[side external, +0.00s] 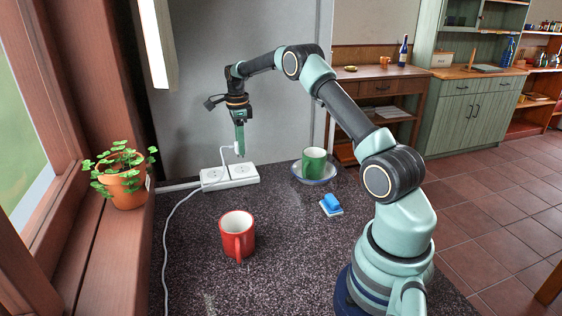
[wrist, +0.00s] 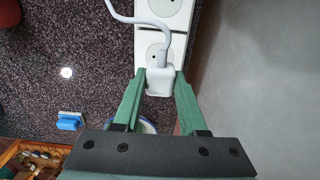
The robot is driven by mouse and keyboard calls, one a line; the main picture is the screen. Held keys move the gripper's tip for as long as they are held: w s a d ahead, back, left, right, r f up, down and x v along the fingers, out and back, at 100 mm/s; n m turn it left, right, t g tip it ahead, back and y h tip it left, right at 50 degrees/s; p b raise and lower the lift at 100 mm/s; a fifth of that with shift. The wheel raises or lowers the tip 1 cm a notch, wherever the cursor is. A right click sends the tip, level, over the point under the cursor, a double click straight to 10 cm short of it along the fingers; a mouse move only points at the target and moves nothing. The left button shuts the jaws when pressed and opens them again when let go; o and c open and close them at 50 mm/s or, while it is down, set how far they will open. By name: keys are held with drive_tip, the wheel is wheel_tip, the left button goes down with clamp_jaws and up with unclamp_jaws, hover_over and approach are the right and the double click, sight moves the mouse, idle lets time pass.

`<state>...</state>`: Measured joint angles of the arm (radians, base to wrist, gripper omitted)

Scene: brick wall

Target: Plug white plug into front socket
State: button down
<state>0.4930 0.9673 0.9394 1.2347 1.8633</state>
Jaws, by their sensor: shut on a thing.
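My gripper (side external: 239,150) points down in the side view, just above the right part of a white socket strip (side external: 231,181). In the wrist view my gripper (wrist: 160,75) has its two green fingers on either side of the white plug (wrist: 159,86) and is shut on it. A white cord runs from the plug. The strip (wrist: 148,32) lies beyond the plug there, with two round sockets showing, the nearer one (wrist: 151,52) partly covered by plug and cord. The plug seems to be above the strip; its pins are hidden.
A red mug (side external: 237,237) stands on the dark speckled counter (side external: 190,262). A blue sponge-like block (side external: 331,204) lies nearby. The cord (side external: 168,240) runs along the left. A grey wall stands behind.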

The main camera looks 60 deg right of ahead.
sight(242, 170)
drive_tip(key=shift+f, duration=2.35)
drive_tip(key=shift+f, duration=0.85)
idle(1.0)
drive_tip(key=shift+c, duration=1.9)
unclamp_jaws()
drive_tip(key=shift+o, duration=0.3)
drive_tip(key=o, duration=0.3)
drive_tip(key=shift+r, duration=3.5)
